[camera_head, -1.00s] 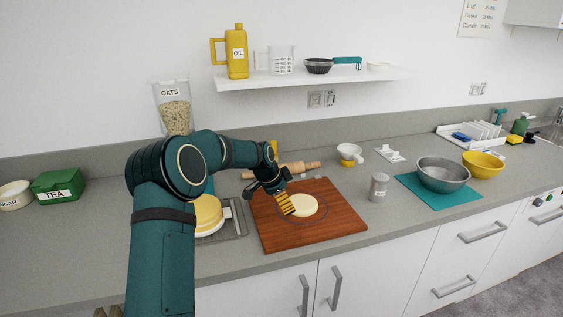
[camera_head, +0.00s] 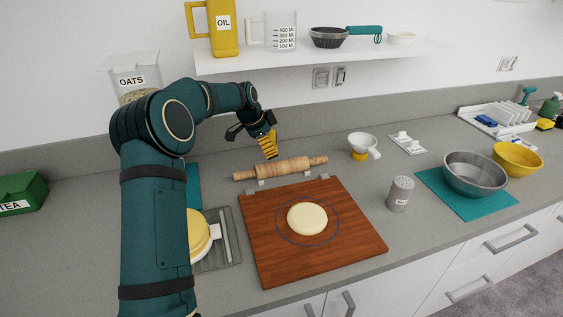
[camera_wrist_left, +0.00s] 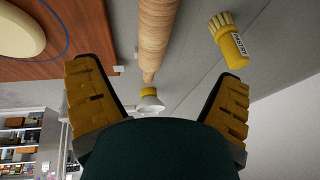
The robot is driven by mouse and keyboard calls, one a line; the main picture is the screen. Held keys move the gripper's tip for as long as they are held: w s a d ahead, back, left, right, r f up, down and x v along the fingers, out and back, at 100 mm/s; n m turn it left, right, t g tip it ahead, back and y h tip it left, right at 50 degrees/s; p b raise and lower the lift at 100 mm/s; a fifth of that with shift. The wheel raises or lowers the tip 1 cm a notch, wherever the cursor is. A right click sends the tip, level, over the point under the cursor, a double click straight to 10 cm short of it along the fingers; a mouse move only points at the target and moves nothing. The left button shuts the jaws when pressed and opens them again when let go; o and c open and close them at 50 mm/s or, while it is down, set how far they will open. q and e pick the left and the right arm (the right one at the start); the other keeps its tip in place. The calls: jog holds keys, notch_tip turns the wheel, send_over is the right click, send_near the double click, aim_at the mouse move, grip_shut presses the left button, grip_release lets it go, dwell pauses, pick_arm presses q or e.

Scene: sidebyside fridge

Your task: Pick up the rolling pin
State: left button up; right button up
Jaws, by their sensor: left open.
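The wooden rolling pin (camera_head: 280,168) lies on small pale rests on the counter, behind the cutting board (camera_head: 265,262). My left gripper (camera_head: 268,148) is raised just above and behind the pin's middle, pointing down, and is apart from it. In the left wrist view the gripper (camera_wrist_left: 158,72) is open, with its yellow-padded fingers spread wide. The pin (camera_wrist_left: 155,38) shows there lengthwise between and beyond the fingertips. Nothing is held. My right gripper is not in view.
Round dough (camera_head: 307,218) lies on the board. A shelf (camera_head: 320,58) hangs above the pin. A shaker (camera_head: 400,194) and a white-and-yellow funnel-like item (camera_head: 362,145) stand to the right. A yellow brush-like item (camera_wrist_left: 230,42) is close by in the left wrist view.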

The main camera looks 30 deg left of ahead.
aim_at(280, 163)
pick_arm(q)
jog(key=x, duration=0.8)
jog(key=shift+d+f+b, duration=0.15)
jog(key=shift+b, duration=0.25)
jog(key=shift+d+b+x, duration=0.15)
jog(key=shift+x, duration=1.2)
jog(key=shift+d+b+x, duration=0.15)
jog(key=shift+x, duration=1.2)
jog(key=shift+s, duration=0.1)
jog(key=c, duration=1.4)
